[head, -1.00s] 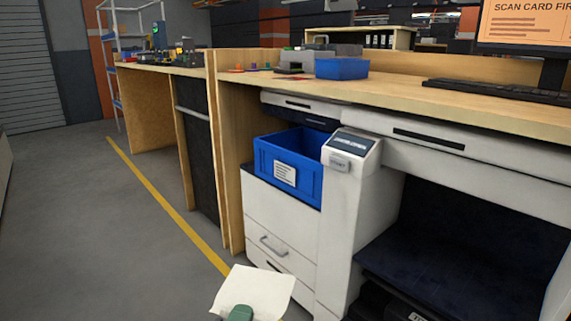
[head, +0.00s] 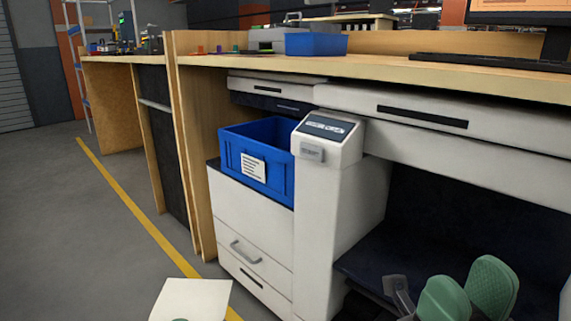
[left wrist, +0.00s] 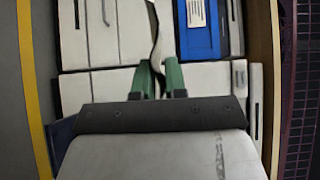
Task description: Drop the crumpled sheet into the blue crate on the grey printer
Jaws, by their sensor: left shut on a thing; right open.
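The pale sheet (head: 190,300) shows at the bottom of the head view, fairly flat with slightly bent edges. My left gripper (left wrist: 160,72) is shut on it; in the left wrist view the sheet (left wrist: 155,35) is a thin edge-on strip between the green fingers. In the head view that gripper is almost wholly cut off. The blue crate (head: 279,180) with a white label sits on the pale grey printer (head: 250,210), left of its panel. The crate (left wrist: 205,50) is just right of the sheet in the wrist view. My right gripper (head: 468,290) is open and empty at lower right.
A wooden counter (head: 400,75) overhangs the printer and crate, limiting room above. A smaller blue bin (head: 316,44) stands on the counter. A wooden side panel (head: 190,170) rises left of the crate. The floor at left, with a yellow line (head: 130,200), is clear.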

